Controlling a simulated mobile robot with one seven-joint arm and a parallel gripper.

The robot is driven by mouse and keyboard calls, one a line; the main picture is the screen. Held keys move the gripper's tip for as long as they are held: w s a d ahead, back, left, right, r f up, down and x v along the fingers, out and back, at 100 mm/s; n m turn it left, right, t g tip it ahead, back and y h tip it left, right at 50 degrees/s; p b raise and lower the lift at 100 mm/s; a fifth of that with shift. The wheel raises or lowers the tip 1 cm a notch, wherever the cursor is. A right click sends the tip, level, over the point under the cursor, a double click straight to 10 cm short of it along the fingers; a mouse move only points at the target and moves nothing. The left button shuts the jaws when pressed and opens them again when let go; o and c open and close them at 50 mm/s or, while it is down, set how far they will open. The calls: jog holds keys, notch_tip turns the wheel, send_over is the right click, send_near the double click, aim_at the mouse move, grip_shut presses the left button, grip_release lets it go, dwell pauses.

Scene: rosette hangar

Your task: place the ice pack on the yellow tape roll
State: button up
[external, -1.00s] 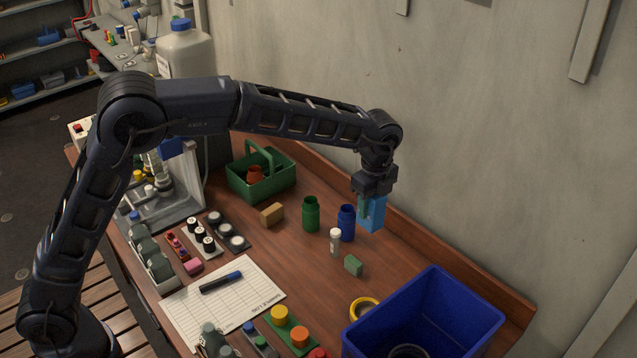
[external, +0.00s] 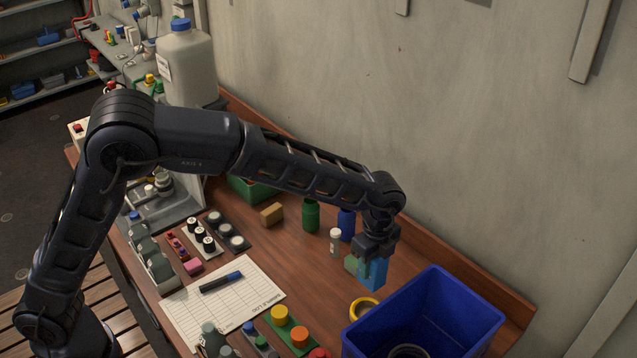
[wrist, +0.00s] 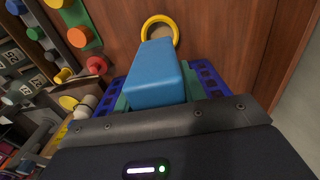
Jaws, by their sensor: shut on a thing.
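The ice pack (external: 373,274) is a light blue block. My gripper (external: 368,262) is shut on it and holds it above the table, close to the left rim of the blue bin. In the wrist view the ice pack (wrist: 155,75) stands out between the fingers (wrist: 158,98). The yellow tape roll (external: 362,308) lies flat on the table, left of the bin and nearer the camera than the ice pack. In the wrist view the yellow tape roll (wrist: 160,24) shows just beyond the ice pack's end, which partly covers it.
The deep blue bin (external: 468,310) stands close right of the tape roll. A white vial (external: 335,242), a green bottle (external: 311,216) and a blue bottle (external: 346,226) stand farther back. A paper sheet (external: 240,305) lies left.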

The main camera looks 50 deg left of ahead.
notch_tip(320, 180, down, 12)
jog(key=shift+r, duration=0.15)
dwell(0.4)
jog(key=o, duration=1.1)
jog(key=shift+o, duration=0.2)
